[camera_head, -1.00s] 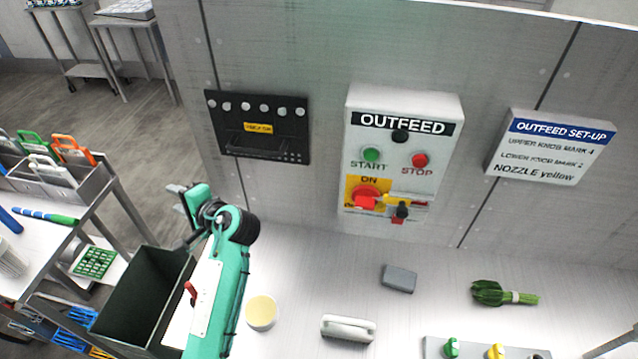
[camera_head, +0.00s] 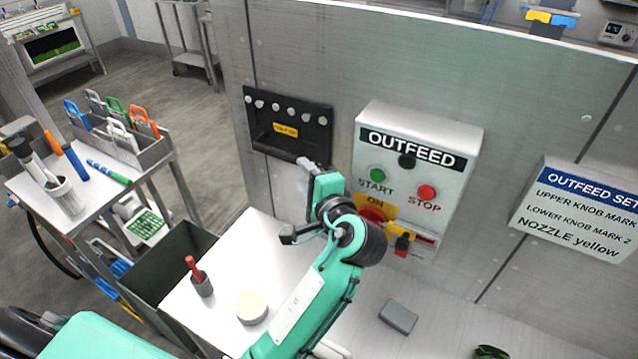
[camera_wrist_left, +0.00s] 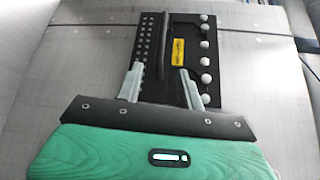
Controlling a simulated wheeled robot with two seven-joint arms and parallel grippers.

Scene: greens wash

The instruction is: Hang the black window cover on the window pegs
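The black window cover (camera_head: 288,122) is a flat dark panel against the grey wall, with a yellow label and a row of several round white pegs along its upper edge. A bar-like handle (camera_wrist_left: 163,45) and small holes show on it in the left wrist view, where the cover (camera_wrist_left: 185,75) appears turned sideways. My left gripper (camera_head: 312,165) is at the cover's lower right corner in the head view. In the wrist view its two grey fingers (camera_wrist_left: 160,83) are spread apart, with the handle's end between their lines; contact cannot be told. My right gripper is out of view.
The OUTFEED control box (camera_head: 415,165) is on the wall right of my left gripper, partly behind my arm. A sign (camera_head: 585,205) is farther right. Below are a red-handled tool in a grey cup (camera_head: 202,284), a round pale item (camera_head: 251,307) and a grey block (camera_head: 398,317).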

